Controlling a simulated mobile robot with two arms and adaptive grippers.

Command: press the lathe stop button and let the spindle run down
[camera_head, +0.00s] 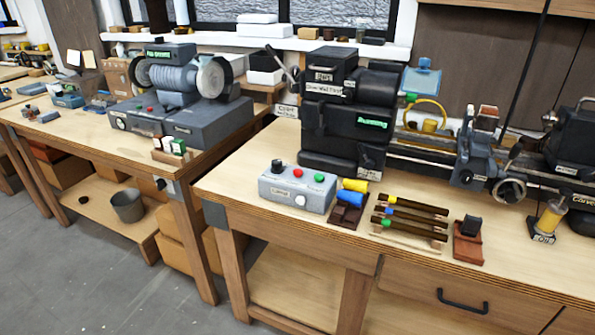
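The lathe stands on the right bench, with its dark headstock (330,110) at the left end and its bed running to the right. A small green display (371,123) on the headstock reads "Running". A grey control box (292,190) sits on the bench in front of the headstock. On its top are a black knob (277,165), a red button (297,172) and a green button (319,177). A white round knob (300,199) is on its front. I cannot tell whether the red button is pressed. Neither gripper is in view.
Blue and yellow rolls (350,191) and several dark tool bars (408,215) lie right of the control box. An oil bottle (550,218) stands farther right. A bench grinder (178,82) stands on the left bench (75,125). The bench strip left of the control box is clear.

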